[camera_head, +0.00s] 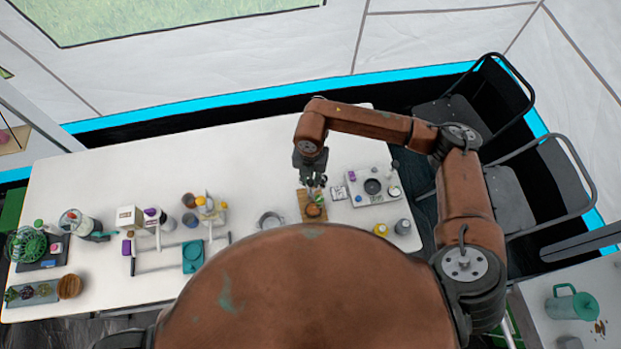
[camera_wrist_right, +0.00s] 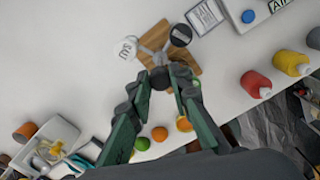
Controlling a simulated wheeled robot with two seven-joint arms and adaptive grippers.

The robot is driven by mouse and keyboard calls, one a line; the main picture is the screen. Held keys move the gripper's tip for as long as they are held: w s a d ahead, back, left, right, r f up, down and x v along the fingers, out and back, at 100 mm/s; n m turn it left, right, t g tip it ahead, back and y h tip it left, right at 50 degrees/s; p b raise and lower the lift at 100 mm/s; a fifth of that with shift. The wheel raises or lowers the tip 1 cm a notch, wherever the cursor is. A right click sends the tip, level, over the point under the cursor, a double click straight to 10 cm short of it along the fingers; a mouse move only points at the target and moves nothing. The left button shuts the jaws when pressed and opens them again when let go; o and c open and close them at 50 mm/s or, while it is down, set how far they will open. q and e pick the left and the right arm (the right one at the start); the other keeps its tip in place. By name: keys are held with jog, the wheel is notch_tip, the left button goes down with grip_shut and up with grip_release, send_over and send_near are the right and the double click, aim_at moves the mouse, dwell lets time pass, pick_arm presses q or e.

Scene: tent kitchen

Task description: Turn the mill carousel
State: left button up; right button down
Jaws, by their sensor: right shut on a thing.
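The mill carousel (camera_wrist_right: 152,56) stands on a wooden board (camera_wrist_right: 184,59) in the right wrist view. It has pale arms, with a white round-topped mill (camera_wrist_right: 125,48) and a dark round-topped one (camera_wrist_right: 180,35) at their ends. My right gripper (camera_wrist_right: 160,78) is shut on a dark part at the carousel's middle; the fingers partly hide it. In the head view my right gripper (camera_head: 312,182) is above the wooden board (camera_head: 303,212), where the carousel is too small to make out clearly. My left gripper is not in view.
A pale tray (camera_head: 355,200) with small items lies right of the board. A metal pot (camera_head: 270,220) stands to its left. Red (camera_wrist_right: 256,83) and yellow (camera_wrist_right: 291,63) bottles stand at right in the wrist view. Several small fruits (camera_wrist_right: 160,134) show near the fingers.

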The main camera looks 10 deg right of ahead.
jog(key=shift+m+p, duration=0.4)
jog(key=shift+m, duration=1.7)
jog(key=shift+s+a, duration=0.1)
jog(key=c, duration=1.8)
grip_release()
jog(key=shift+o, duration=0.2)
jog(key=shift+r, duration=0.15)
notch_tip(320, 180, up, 12)
